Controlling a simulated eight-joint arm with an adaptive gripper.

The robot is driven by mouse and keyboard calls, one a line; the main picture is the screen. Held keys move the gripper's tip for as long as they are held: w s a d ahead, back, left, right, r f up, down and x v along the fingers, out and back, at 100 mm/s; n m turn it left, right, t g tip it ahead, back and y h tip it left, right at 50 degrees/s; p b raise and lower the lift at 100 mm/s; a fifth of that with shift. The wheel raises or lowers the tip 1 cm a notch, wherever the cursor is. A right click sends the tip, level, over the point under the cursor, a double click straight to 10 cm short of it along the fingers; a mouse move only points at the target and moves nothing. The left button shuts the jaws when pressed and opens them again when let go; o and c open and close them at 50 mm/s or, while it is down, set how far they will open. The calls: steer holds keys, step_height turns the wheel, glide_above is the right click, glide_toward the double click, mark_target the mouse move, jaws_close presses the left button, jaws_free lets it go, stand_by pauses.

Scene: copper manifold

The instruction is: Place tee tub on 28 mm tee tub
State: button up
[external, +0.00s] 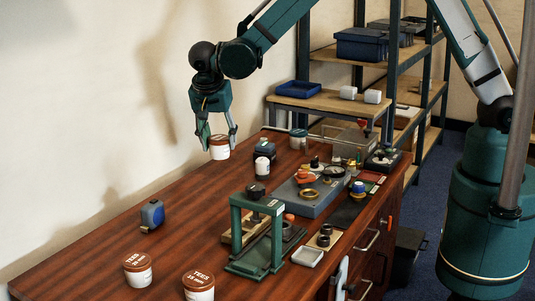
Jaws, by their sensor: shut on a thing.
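My gripper (217,138) points down and is shut on a white tub with a brown lid (219,147), held between its fingertips above the far left part of the bench. Two similar white tubs with brown lids stand upright at the near left end of the bench. The lid of the left tub (137,270) reads TEES with a size that looks like 28 mm. The lid of the right tub (199,285) reads TEES with a size I cannot read surely. Both are well apart from my gripper, and their lids are bare.
A blue tape measure (152,215) lies behind the two tubs. A green press frame (257,235) stands to their right. More small tubs (262,167) and a grey fixture (312,195) stand farther back. The bench's left side is mostly clear, with a wall beside it.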

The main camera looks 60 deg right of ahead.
stand_by(0.3)
steer(key=a+r+n+t, duration=0.1)
steer(key=a+r+n, duration=0.1)
steer(key=a, duration=1.1)
step_height(320, 180, up, 4)
steer(key=n+t+y+p, duration=0.2)
steer(key=n+p, duration=0.2)
steer(key=n, duration=0.4)
glide_above(136, 260)
steer(key=shift+r, duration=0.2)
steer(key=shift+f+b, duration=0.75)
steer(key=shift+f, duration=2.4)
steer(key=shift+f+b, duration=0.3)
steer(key=shift+f, duration=1.6)
